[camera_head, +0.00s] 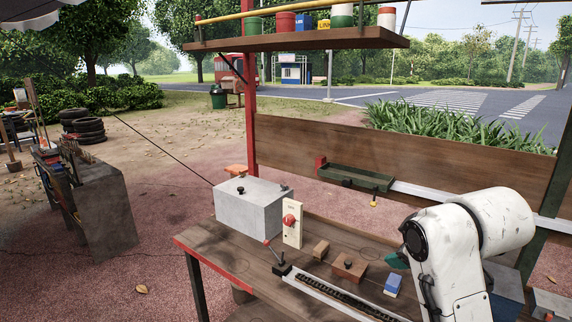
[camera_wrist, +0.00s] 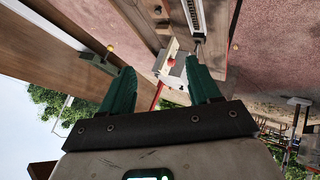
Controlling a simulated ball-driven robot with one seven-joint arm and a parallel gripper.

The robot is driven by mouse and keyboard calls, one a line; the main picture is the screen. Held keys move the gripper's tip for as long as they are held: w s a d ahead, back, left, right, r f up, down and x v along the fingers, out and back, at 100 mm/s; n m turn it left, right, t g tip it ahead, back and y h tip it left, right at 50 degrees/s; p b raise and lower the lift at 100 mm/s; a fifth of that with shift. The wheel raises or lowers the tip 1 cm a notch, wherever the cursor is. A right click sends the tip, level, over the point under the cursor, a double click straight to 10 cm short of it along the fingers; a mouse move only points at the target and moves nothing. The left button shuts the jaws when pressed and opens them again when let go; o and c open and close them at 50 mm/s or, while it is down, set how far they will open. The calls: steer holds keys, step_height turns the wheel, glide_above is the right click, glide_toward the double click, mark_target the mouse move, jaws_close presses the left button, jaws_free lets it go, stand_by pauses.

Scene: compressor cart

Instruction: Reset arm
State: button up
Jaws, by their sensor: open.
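My white arm (camera_head: 455,255) stands at the right of the head view, over the right part of a wooden bench (camera_head: 215,252). One green finger of my gripper shows at its left side, and the rest is hidden behind the arm. In the wrist view, the two green fingers of my gripper (camera_wrist: 160,72) are spread apart with nothing between them. The bench top and a grey box show beyond them in that tilted view.
A grey box (camera_head: 248,212) and a cream panel with a red knob (camera_head: 291,221) stand on the bench. A slotted rail (camera_head: 340,290), wooden blocks (camera_head: 348,267) and a blue block (camera_head: 393,285) lie nearer. A green tray (camera_head: 355,176) sits behind; a shelf (camera_head: 300,41) hangs above.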

steer(key=s+d+f+m+g, duration=0.1)
steer(key=s+f+m+g, duration=0.15)
steer(key=s+f, duration=0.8)
steer(key=s+f+m+g, duration=0.25)
steer(key=s+f, duration=0.55)
steer(key=f, duration=0.6)
steer(key=s+d+f+m+g, duration=0.1)
steer(key=s+f, duration=0.2)
steer(key=s, duration=0.4)
steer(key=s+d+f+m+g, duration=0.1)
steer(key=s+f+m, duration=0.1)
steer(key=s, duration=0.5)
steer(key=s+d+f+m+g+h, duration=0.1)
steer(key=s+d+f, duration=0.1)
steer(key=s+f, duration=0.2)
steer(key=s, duration=0.3)
steer(key=shift+s+f+m, duration=0.15)
steer(key=shift+f+m, duration=0.1)
steer(key=shift+m, duration=0.15)
steer(key=shift+a, duration=0.1)
steer(key=shift+c, duration=0.3)
